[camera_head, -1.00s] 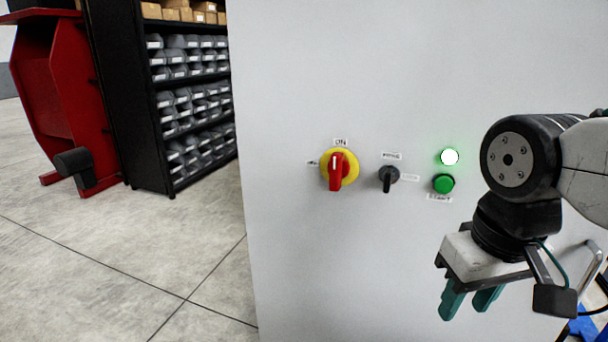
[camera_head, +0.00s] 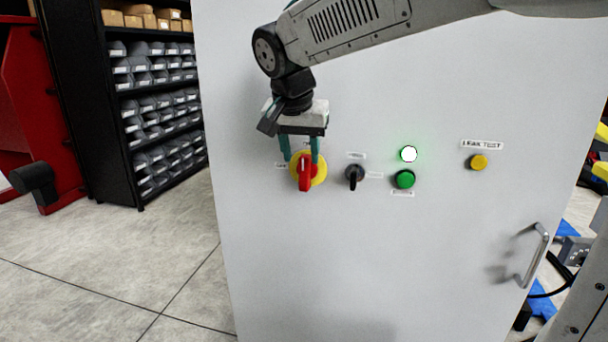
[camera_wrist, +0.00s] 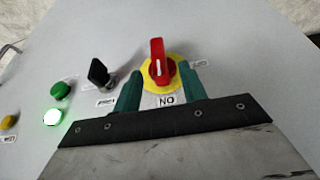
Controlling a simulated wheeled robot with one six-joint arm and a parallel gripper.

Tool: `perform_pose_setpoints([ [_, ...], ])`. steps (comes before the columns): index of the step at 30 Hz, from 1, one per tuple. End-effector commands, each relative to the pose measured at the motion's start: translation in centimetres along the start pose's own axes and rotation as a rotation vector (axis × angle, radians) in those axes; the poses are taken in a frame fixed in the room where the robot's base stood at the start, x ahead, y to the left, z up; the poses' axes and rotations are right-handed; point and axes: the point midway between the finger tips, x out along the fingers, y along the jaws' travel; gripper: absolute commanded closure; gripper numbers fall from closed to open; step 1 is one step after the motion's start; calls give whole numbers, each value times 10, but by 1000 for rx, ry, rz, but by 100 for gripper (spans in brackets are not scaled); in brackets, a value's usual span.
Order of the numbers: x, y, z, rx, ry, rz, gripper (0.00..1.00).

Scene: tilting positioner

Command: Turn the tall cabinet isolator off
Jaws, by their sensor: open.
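The isolator on the tall cabinet is a red handle (camera_head: 304,176) on a round yellow plate (camera_head: 321,172). The handle stands vertical in the head view, with the ON label above the plate, partly hidden by my gripper. A small label (camera_head: 281,165) is at its left. My gripper (camera_head: 300,158) is open and points down in front of the plate's upper part, its teal fingers spread. In the wrist view the red handle (camera_wrist: 158,62) shows beyond and between the fingertips, with the ON label upside down nearer me. I cannot tell whether the fingers touch anything.
On the cabinet face (camera_head: 400,270) to the right are a black selector switch (camera_head: 355,174), a lit lamp (camera_head: 408,154), a green button (camera_head: 404,179), a yellow button (camera_head: 478,162) and a door handle (camera_head: 535,255). A shelf of bins (camera_head: 155,110) stands at left.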

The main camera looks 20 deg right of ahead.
Motion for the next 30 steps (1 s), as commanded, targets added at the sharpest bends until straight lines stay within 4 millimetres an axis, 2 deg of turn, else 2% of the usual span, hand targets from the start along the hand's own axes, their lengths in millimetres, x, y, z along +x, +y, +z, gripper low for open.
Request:
perform_pose_setpoints([
  [6,36,1,1,-1,-3,3,58],
  [12,60,1,1,-2,-2,2,58],
  [23,67,1,1,-2,-1,0,58],
  [26,67,1,1,-2,-1,0,83],
  [27,67,1,1,-2,-1,0,94],
  [28,67,1,1,-2,-1,0,100],
  [30,67,1,1,-2,-1,0,100],
])
